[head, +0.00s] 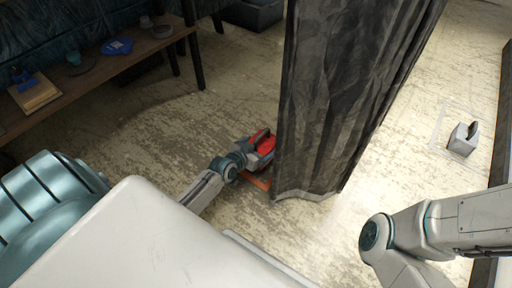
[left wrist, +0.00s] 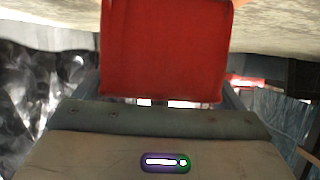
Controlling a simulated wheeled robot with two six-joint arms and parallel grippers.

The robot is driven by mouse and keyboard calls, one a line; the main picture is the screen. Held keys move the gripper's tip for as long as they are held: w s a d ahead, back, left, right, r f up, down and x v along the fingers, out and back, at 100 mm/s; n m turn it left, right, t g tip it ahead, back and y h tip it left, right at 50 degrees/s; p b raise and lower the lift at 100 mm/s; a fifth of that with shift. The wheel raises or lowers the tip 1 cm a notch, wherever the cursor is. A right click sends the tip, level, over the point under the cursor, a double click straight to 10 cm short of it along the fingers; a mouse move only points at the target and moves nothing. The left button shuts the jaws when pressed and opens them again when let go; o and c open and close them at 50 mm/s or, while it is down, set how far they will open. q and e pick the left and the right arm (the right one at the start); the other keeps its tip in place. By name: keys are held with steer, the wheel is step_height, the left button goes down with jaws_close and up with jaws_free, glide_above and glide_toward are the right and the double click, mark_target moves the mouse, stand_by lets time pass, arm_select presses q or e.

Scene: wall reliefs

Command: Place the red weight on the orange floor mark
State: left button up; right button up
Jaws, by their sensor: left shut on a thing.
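My left gripper (head: 255,152) is shut on the red weight (head: 263,138), low over the floor beside the dark curtain. In the left wrist view the red weight (left wrist: 165,48) fills the top middle, between the fingers. The orange floor mark (head: 258,183) shows as a small strip just below the gripper, at the curtain's foot. The gripper and the curtain seem to hide the rest of it. I cannot tell whether the weight touches the floor. My right arm comes in at the right, but its gripper is out of view.
The dark curtain (head: 335,110) hangs down close to the right of the left gripper. A grey block with a handle (head: 462,139) stands on the floor at the right. A wooden bench (head: 95,75) with several small items runs along the upper left. The floor left of the gripper is clear.

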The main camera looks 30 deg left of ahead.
arm_select(q)
steer(key=shift+f+b, duration=1.1)
steer(key=shift+f, duration=0.25)
steer(key=shift+f, duration=0.15)
steer(key=o, duration=1.6)
steer(key=shift+c, duration=0.2)
steer(key=shift+s+r+p, duration=0.25)
steer(key=shift+s+p, duration=0.1)
steer(key=shift+p, duration=0.05)
steer(key=p+v, duration=0.6)
steer(key=v, duration=0.5)
